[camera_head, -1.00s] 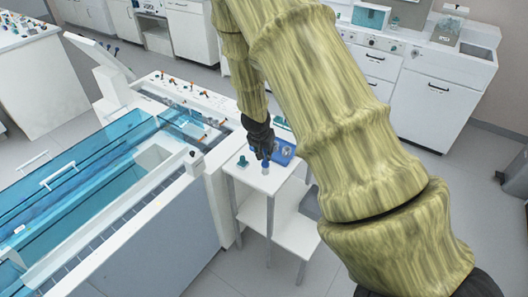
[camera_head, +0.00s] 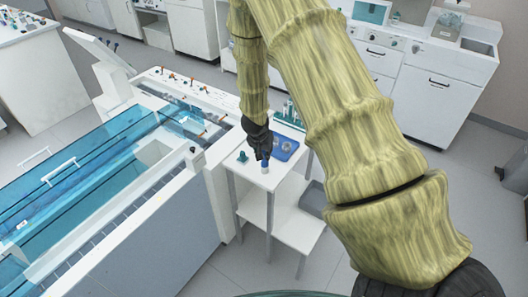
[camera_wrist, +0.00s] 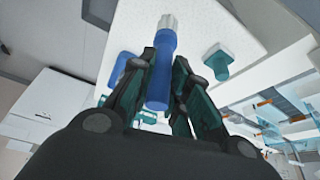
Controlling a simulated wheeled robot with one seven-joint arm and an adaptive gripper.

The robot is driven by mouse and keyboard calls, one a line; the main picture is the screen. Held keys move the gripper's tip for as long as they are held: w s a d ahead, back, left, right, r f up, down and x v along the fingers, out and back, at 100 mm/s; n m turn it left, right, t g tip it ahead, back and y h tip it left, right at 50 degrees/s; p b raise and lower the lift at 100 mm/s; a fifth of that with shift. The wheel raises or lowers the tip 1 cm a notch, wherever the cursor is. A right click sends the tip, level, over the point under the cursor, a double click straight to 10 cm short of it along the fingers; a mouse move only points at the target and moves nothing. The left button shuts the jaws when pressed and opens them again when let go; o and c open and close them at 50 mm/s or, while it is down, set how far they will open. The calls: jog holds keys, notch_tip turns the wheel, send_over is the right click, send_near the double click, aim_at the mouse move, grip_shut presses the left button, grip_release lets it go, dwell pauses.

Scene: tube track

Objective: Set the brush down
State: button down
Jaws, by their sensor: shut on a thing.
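The brush is a blue-handled piece with a pale tip, seen small in the head view (camera_head: 265,163) and larger in the wrist view (camera_wrist: 160,68). My gripper (camera_head: 263,154) is shut on its blue handle, with dark teal fingers on either side (camera_wrist: 160,82). The pale end points down at the white side table (camera_head: 248,180). The brush is roughly upright over the table's front part. I cannot tell whether its tip touches the top.
A blue tray (camera_head: 288,154) with small metal dishes lies behind the brush. A teal piece (camera_head: 242,156) stands to its left, and teal items in a rack (camera_head: 291,113) stand at the back. A machine with a blue see-through cover (camera_head: 80,165) stands left of the table.

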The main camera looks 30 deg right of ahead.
jog(key=shift+f, duration=0.1)
jog(key=c, duration=1.3)
grip_release()
jog(key=shift+c, duration=0.2)
jog(key=shift+s+a+r, duration=0.1)
jog(key=shift+a+r, duration=0.05)
jog(key=shift+r, duration=0.45)
jog(key=p+v, duration=0.2)
jog(key=v, duration=0.9)
jog(key=s+a+f+n+g, duration=0.3)
jog(key=s+f+n, duration=0.2)
jog(key=s+f, duration=1.3)
jog(key=s+a+f+n+y, duration=0.2)
jog(key=s+a+f, duration=0.2)
jog(key=s+a, duration=0.3)
jog(key=s+a+f+n+y, duration=0.1)
jog(key=s+a+f+n, duration=0.2)
jog(key=s+a, duration=0.4)
jog(key=s, duration=0.5)
jog(key=shift+f+y, duration=0.4)
